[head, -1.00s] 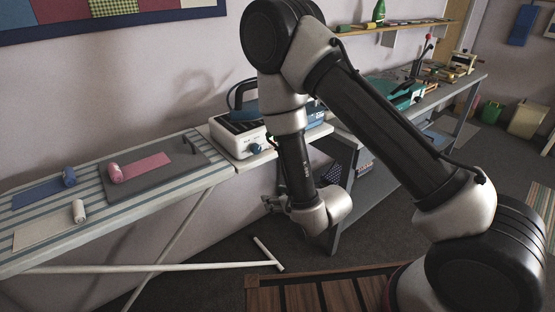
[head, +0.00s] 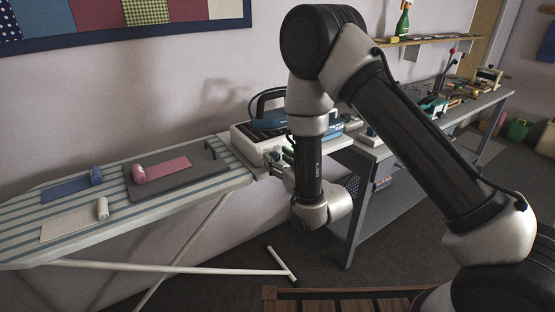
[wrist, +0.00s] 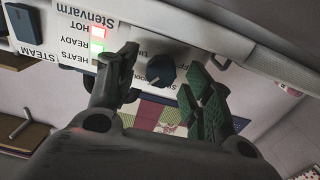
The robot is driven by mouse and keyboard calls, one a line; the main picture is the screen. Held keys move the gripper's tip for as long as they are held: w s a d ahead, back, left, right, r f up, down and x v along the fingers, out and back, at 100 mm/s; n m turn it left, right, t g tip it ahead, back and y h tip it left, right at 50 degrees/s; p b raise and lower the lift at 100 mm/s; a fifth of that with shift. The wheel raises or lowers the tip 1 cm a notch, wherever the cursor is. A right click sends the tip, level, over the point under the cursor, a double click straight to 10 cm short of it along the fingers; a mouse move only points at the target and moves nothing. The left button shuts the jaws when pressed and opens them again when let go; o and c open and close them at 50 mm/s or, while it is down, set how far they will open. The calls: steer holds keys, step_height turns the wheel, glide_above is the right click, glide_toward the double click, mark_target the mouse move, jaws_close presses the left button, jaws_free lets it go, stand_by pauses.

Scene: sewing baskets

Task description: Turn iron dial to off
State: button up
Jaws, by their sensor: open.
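The iron station is a white box with a blue iron (head: 268,121) resting on its top, at the right end of the ironing board. Its white front panel (wrist: 130,28) fills the top of the wrist view, with its lettering upside down. The dark blue iron dial (wrist: 161,72) is on this panel, with partly hidden lettering around it; I cannot tell its setting. My gripper (wrist: 159,64) is open, its fingers on either side of the dial; I cannot tell whether they touch it. In the head view my gripper (head: 277,160) is at the station's front, partly hidden by my arm.
A red light (wrist: 98,32) by HOT and a green light (wrist: 97,50) by READY glow beside the left finger. A dark blue STEAM control (wrist: 22,24) is further left. The striped ironing board (head: 215,183) holds fabric rolls. A grey workbench (head: 420,135) stands right.

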steer(key=shift+w+a, duration=0.25)
steer(key=shift+w, duration=0.05)
steer(key=c, duration=1)
steer(key=shift+n, duration=0.3)
steer(key=shift+n, duration=2.7)
steer(key=shift+s, duration=0.1)
